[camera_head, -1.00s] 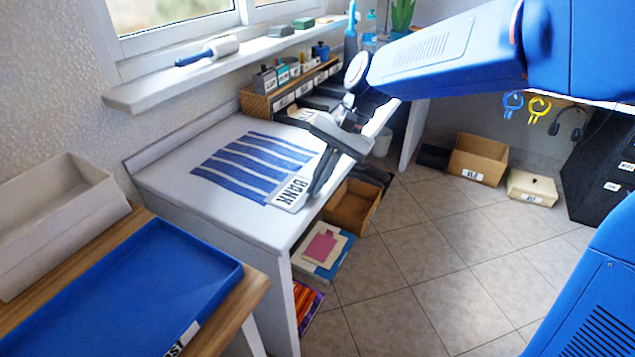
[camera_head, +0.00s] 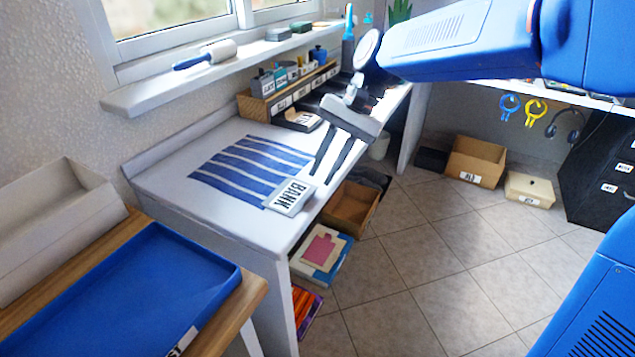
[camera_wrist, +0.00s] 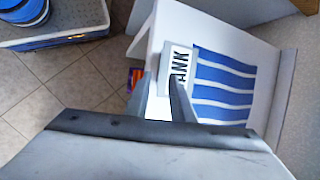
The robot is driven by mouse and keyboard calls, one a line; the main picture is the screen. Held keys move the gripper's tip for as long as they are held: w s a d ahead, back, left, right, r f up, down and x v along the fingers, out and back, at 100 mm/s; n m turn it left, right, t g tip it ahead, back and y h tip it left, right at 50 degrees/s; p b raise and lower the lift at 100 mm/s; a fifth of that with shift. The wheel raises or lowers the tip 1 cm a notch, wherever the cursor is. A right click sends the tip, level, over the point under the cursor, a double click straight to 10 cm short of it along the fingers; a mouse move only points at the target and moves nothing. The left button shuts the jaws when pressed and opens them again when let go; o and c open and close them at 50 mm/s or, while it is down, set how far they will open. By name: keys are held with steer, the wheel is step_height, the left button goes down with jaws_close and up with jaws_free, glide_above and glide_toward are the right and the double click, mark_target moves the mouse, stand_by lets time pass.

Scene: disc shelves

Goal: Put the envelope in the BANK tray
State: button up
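A blue-and-white striped area (camera_head: 250,165) lies on the white desk, with a white BANK sign (camera_head: 290,196) at its front right corner. The sign and stripes (camera_wrist: 225,88) also show in the wrist view. I cannot make out an envelope in either view. My gripper (camera_head: 325,181) points down over the desk's front edge, just right of the BANK sign. Its two dark fingers are apart, and I see nothing between them. In the wrist view the fingers (camera_wrist: 170,82) overlap the sign's near side; whether they touch it is unclear.
A blue tray (camera_head: 130,290) sits on a wooden table at lower left. A labelled organizer (camera_head: 290,92) stands at the desk's back. An open cardboard box (camera_head: 350,205) is below the desk edge.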

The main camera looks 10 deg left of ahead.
steer(key=v, duration=0.7)
steer(key=shift+d, duration=0.1)
steer(key=s+d+f+n+t+h, duration=0.1)
steer(key=s+d+f+t, duration=0.1)
steer(key=s+d+f, duration=0.2)
steer(key=s+d+f+n+t+h, duration=0.1)
steer(key=s+d+f+t+h, duration=0.1)
steer(key=s+d, duration=0.8)
steer(key=s+d+f+n+t+h, duration=0.1)
steer(key=s+d+f+t, duration=0.2)
steer(key=d, duration=1.3)
steer(key=s+f, duration=0.3)
steer(key=s, duration=0.1)
steer(key=shift+n+t+h, duration=0.3)
steer(key=shift+n+h, duration=0.1)
steer(key=shift+d+r, duration=0.1)
steer(key=shift+d, duration=0.05)
